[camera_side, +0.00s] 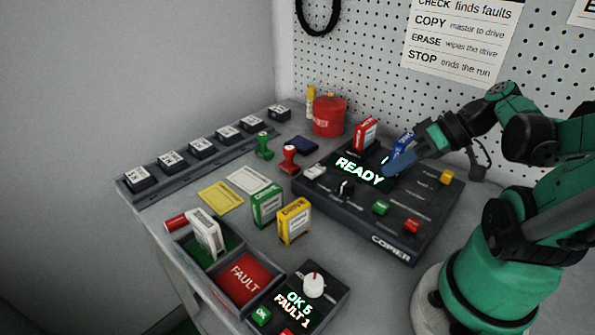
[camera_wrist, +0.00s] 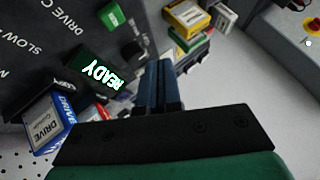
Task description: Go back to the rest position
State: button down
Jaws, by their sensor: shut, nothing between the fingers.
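My gripper (camera_side: 389,162) is shut and empty, just above the back part of the black copier (camera_side: 385,228), beside its READY display. In the wrist view its blue fingers (camera_wrist: 161,85) lie together, pointing past the READY screen (camera_wrist: 97,78). A red drive (camera_side: 364,134) and a blue drive (camera_side: 403,141) stand upright at the copier's back. The blue drive also shows in the wrist view (camera_wrist: 42,125), apart from the fingers, at lower left. The blue drive is partly hidden by my arm in the side view.
A green drive (camera_side: 267,206) and a yellow drive (camera_side: 294,222) stand left of the copier. A white drive (camera_side: 206,236) sits in a two-part tray (camera_side: 227,284). A counter box (camera_side: 312,290) reads OK 5, FAULT 1. Stamps and a red pot (camera_side: 329,118) stand behind.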

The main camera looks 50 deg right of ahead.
dwell(0.4)
jog(key=shift+w+a+f+g, duration=0.2)
jog(key=shift+w+a+g, duration=0.05)
jog(key=shift+g, duration=0.05)
jog(key=w+a+g+h, duration=0.2)
jog(key=w+h, duration=0.1)
jog(key=shift+a+f, duration=0.15)
jog(key=shift+f, duration=0.2)
jog(key=w+a+r+n+t+h, duration=0.1)
jog(key=w+a+r+t+h, duration=0.1)
jog(key=w+a+r, duration=0.1)
jog(key=shift+w+a+r+n, duration=0.2)
jog(key=shift+w+a+n, duration=0.2)
jog(key=shift+w+a, duration=0.5)
jog(key=shift+s+a, duration=0.1)
jog(key=shift+s, duration=0.05)
